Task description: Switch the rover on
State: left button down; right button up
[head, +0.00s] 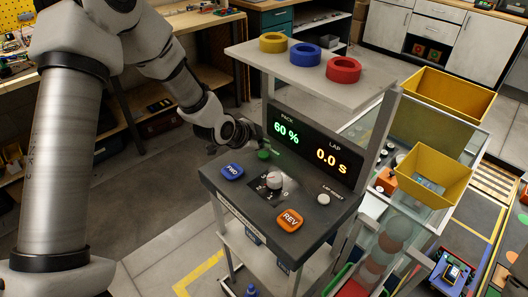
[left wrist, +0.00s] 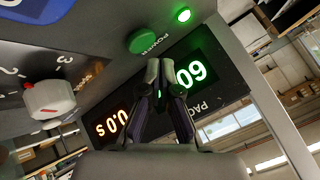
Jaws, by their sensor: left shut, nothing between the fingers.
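The dark control console (head: 240,200) stands in the middle of the head view. Its green POWER button (head: 264,154) is at the back left of the panel, and it also shows in the left wrist view (left wrist: 143,40) beside a lit green lamp (left wrist: 183,15). My left gripper (head: 256,136) is shut and empty close to this button. In the left wrist view its fingertips (left wrist: 160,72) are just short of the button, seemingly apart from it. A blue wheeled vehicle (head: 452,272), perhaps the rover, is at lower right. My right gripper is not in view.
The panel also has a blue FWD button (head: 232,171), an orange REV button (head: 290,219), a knob (head: 275,181) and a white lap-reset button (head: 323,199). The display (head: 310,146) reads 60 % and 0.0 s. A shelf (head: 310,68) with three tape rolls overhangs it.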

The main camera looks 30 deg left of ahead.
aim_at(262, 156)
pick_arm(q)
notch_tip(262, 156, up, 6)
jog(key=p, duration=0.5)
